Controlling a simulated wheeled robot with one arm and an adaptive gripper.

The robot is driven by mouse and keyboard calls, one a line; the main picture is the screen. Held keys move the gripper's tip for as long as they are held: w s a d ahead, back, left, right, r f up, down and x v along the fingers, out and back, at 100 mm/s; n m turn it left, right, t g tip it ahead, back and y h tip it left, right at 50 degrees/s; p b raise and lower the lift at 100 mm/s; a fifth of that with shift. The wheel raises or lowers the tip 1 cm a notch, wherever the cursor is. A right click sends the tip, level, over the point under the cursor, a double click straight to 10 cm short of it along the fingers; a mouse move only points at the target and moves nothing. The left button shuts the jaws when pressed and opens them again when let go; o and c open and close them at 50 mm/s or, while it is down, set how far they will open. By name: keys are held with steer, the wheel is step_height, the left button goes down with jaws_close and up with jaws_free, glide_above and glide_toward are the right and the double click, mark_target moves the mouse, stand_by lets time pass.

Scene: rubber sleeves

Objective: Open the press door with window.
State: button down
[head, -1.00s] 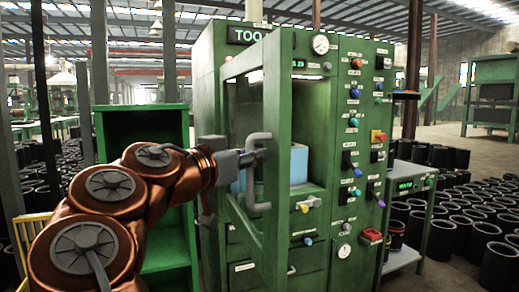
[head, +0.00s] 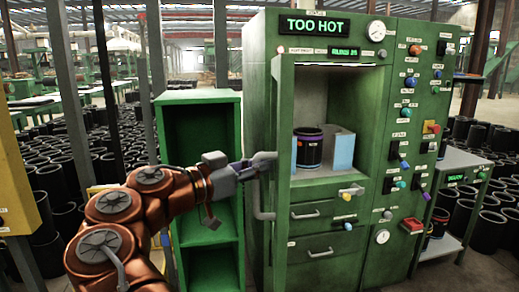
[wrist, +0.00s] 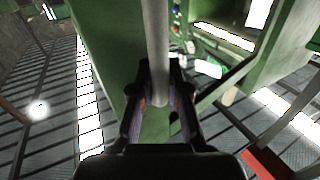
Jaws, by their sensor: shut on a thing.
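The green press door (head: 283,130) stands swung open and shows nearly edge-on at the left side of the press opening in the head view. My gripper (head: 250,166) is shut on its grey door handle (head: 262,206). In the wrist view the handle (wrist: 157,30) runs upright between the fingers of my gripper (wrist: 160,80). The door's window cannot be made out at this angle. Inside the press (head: 257,60), a black sleeve (head: 309,152) with a purple rim stands beside a pale blue block (head: 341,150).
A display reading "TOO HOT" (head: 313,25) is atop the press. A green open shelf (head: 215,190) stands left of the door, close to my arm. A side table (head: 462,165) is at the right. Many black sleeves (head: 70,180) stand on the floor.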

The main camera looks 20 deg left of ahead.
steer(key=shift+s+a+f+p, duration=0.2)
steer(key=shift+f+p, duration=0.1)
steer(key=shift+p, duration=0.4)
steer(key=shift+f+g+h, duration=0.3)
steer(key=shift+f, duration=0.25)
steer(key=c, duration=1.1)
jaws_free()
steer(key=shift+r, duration=0.15)
steer(key=shift+c, duration=0.2)
steer(key=shift+d+r+b, duration=0.15)
steer(key=shift+b, duration=1.05)
